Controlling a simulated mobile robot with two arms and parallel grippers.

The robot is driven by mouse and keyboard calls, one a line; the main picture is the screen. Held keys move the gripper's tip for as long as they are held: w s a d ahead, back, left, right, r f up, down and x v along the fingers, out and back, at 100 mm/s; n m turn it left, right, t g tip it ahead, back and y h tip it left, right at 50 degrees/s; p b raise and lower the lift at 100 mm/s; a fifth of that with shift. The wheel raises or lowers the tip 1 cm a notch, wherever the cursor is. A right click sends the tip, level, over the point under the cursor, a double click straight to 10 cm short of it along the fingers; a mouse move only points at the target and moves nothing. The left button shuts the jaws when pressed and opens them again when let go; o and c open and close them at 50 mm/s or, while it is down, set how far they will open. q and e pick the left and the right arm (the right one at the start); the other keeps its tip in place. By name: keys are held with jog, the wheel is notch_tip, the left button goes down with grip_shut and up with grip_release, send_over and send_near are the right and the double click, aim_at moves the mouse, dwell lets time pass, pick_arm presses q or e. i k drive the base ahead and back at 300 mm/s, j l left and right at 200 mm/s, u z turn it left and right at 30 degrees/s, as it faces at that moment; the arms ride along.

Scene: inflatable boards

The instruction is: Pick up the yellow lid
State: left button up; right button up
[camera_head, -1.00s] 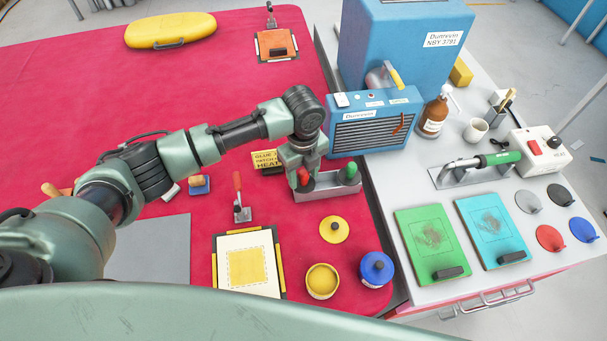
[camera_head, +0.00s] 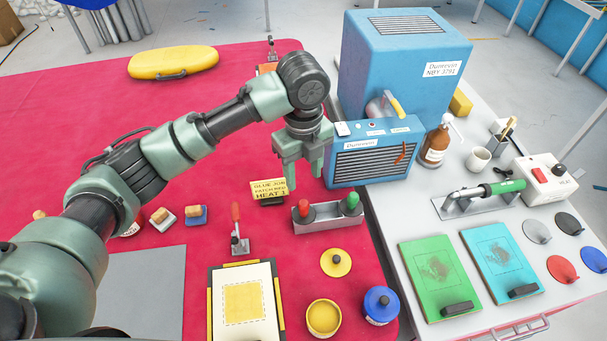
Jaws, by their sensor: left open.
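The yellow lid (camera_head: 336,264) is a flat round disc with a dark knob in its middle. It lies on the red table cover (camera_head: 90,110), apart from the open yellow pot (camera_head: 323,318) in front of it. My left gripper (camera_head: 303,188) points down, open and empty. It is above and behind the grey tray (camera_head: 330,221) that holds a red-topped and a green-topped piece, farther back than the lid. My right gripper is out of view.
A blue-lidded pot (camera_head: 380,304) stands right of the yellow pot. A red-handled clamp (camera_head: 238,232) and a framed board with a yellow patch (camera_head: 243,300) are to the left. A blue heater box (camera_head: 375,155) stands right of my gripper.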

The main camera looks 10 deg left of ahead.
aim_at(336, 263)
jog(key=k+l, duration=0.15)
jog(key=k, duration=0.35)
jog(key=k+l, duration=0.15)
jog(key=k, duration=0.35)
jog(key=k+l, duration=0.15)
jog(key=k, duration=0.35)
